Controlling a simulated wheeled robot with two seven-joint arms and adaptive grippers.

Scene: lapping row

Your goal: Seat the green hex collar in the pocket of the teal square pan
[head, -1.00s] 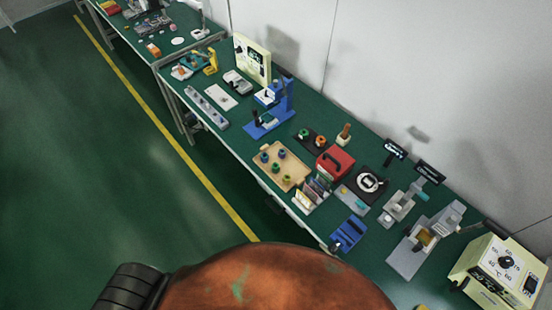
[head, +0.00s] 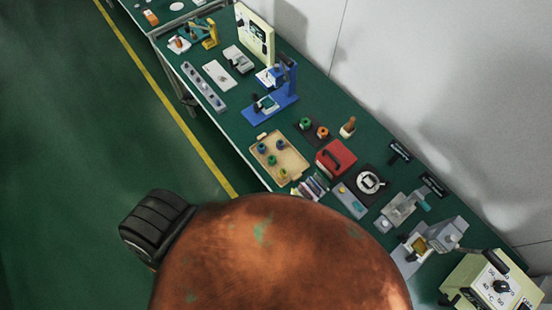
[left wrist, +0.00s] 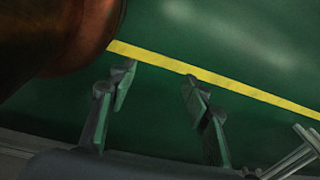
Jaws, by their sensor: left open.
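Small green ring-like pieces show in the head view: one (head: 306,123) on a dark plate beside an orange one, others among the blue pieces in a wooden tray (head: 291,164). They are too small to tell which is the hex collar. I cannot make out a teal square pan for certain. My left gripper (left wrist: 160,77) shows in the left wrist view, open and empty, with green floor beyond its fingers. It is far from any of the pieces as seen there. My right gripper is not in view.
A yellow line (head: 165,110) runs along the open floor. A large rust-coloured rounded shape hides the lower middle.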

